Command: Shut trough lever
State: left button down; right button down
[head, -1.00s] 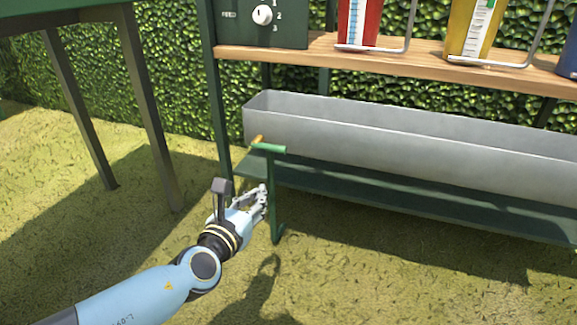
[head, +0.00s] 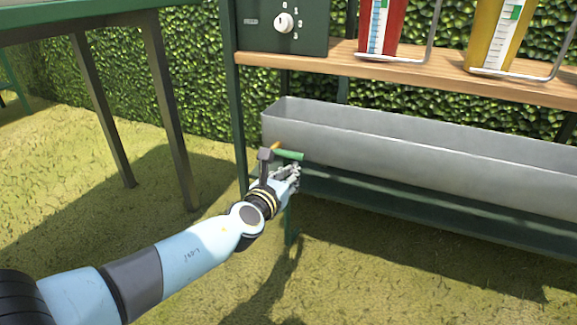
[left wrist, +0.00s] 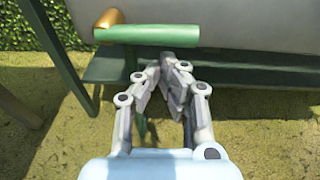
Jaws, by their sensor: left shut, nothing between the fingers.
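The lever has a green handle (head: 289,155) and stands at the left end of the grey metal trough (head: 400,150). In the left wrist view the green handle (left wrist: 147,34) lies roughly level, with an orange-brown piece (left wrist: 109,19) at its left end. My left gripper (head: 294,174) is shut and empty, just below the handle in the head view. In the left wrist view its fingertips (left wrist: 168,62) meet just under the handle's right half; I cannot tell whether they touch it. My gripper hides part of the green post below. My right gripper is not in view.
A wooden shelf (head: 440,77) above the trough holds a red container (head: 383,25), a yellow container (head: 500,35) and a dark box with a white knob (head: 284,22). A green table (head: 75,30) stands at left. Grass in front is clear.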

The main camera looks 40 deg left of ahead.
pick_arm(q)
jog(key=shift+s+r, duration=0.1)
jog(key=shift+r, duration=0.35)
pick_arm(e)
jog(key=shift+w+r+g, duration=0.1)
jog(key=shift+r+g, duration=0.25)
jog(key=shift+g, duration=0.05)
